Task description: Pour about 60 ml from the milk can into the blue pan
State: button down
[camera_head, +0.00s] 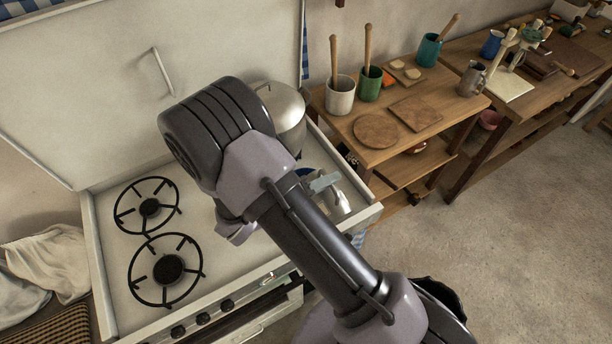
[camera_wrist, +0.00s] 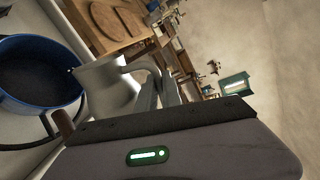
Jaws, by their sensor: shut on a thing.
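The milk can (camera_wrist: 106,90), pale grey metal, is held by its handle in my gripper (camera_wrist: 165,92) in the wrist view. The jaws are shut on the handle. The can's lip points toward the blue pan (camera_wrist: 38,112), whose dark inside is at the left; lip and rim look close, and I cannot tell if they touch. In the head view the can (camera_head: 339,203) shows beside my gripper (camera_head: 324,183) at the stove's right side. Only a bit of the pan's blue rim shows there; my arm hides the rest. No milk stream is visible, and the can's exact tilt is unclear.
A large lidded metal pot (camera_head: 282,105) stands behind my arm on the stove. Two left burners (camera_head: 150,207) are bare. A wooden side table (camera_head: 440,112) to the right holds utensil cups, boards and a grey mug (camera_head: 472,79).

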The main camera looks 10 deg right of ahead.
aim_at(336, 194)
jog(key=shift+w+a+r+n+p, duration=0.2)
jog(key=shift+w+r+n+p, duration=0.05)
jog(key=shift+w+p, duration=0.3)
jog(key=shift+w+a+r+n+p, duration=0.15)
jog(key=shift+w+r+n+p, duration=0.1)
jog(key=shift+w+p, duration=0.2)
jog(key=shift+w+a+r+n+g+p, duration=0.25)
jog(key=shift+w+n+p, duration=0.2)
jog(key=shift+p, duration=0.4)
dwell(1.0)
